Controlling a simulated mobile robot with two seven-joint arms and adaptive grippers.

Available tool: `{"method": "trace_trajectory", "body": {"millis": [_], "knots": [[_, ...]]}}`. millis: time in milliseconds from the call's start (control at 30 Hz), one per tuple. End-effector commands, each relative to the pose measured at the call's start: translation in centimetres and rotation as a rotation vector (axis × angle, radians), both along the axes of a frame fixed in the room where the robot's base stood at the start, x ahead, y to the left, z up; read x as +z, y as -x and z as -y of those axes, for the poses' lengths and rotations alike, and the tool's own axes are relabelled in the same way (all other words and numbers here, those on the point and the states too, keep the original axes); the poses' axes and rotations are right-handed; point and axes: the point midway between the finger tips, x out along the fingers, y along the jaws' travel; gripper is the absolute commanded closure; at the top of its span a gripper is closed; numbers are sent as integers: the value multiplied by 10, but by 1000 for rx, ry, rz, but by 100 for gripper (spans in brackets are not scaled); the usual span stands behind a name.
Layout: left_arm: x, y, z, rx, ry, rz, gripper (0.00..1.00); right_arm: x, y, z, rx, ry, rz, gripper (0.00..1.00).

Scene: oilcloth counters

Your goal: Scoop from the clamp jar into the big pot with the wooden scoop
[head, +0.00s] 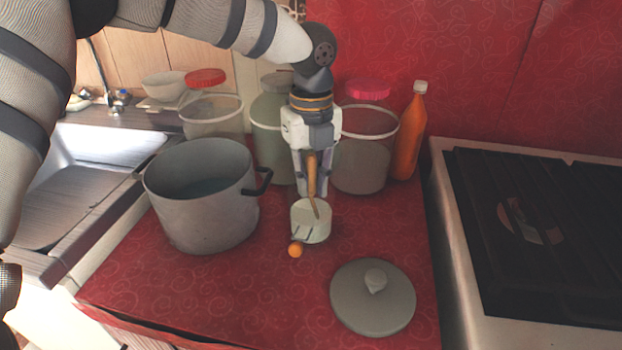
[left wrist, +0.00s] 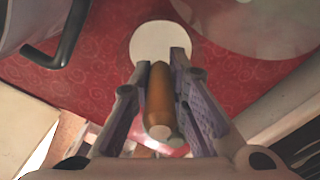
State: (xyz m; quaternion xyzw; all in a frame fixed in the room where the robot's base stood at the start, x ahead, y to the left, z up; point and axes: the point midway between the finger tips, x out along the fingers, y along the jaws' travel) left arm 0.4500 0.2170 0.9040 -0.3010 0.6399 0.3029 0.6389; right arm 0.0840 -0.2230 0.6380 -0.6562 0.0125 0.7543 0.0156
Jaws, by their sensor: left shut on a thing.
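The big pot (head: 200,215) is grey and open, with dark contents low inside; its wall and black handle show in the left wrist view (left wrist: 62,42). A small pale cylinder (head: 311,226), apparently the clamp jar, stands to the pot's right, with a wire and an orange ball at its front. Its pale round top shows in the left wrist view (left wrist: 160,38). My left gripper (head: 312,190) points down above it, shut on the brown handle of the wooden scoop (left wrist: 160,95). The scoop's thin lower part reaches the cylinder; its bowl cannot be made out. My right gripper is out of view.
A grey lid (head: 372,305) lies on the red counter at front right. Large glass jars (head: 362,160) and an orange bottle (head: 408,140) stand behind. A sink (head: 85,190) is at left, a dark stove (head: 540,240) at right. The front counter is mostly clear.

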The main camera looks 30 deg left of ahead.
Motion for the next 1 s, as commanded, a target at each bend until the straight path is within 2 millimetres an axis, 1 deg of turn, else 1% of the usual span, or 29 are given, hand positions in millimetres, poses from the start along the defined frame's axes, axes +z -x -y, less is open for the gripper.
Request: {"method": "trace_trajectory", "body": {"millis": [67, 167, 367, 1000], "knots": [[1, 0, 0, 0, 1, 1, 100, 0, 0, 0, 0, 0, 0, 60], [8, -1, 0, 1, 1, 4, 100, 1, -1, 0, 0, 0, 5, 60], [33, 0, 0, 0, 0, 6, 100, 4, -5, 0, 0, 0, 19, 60], [106, -1, 0, 1, 0, 3, 100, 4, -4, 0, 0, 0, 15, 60]]}}
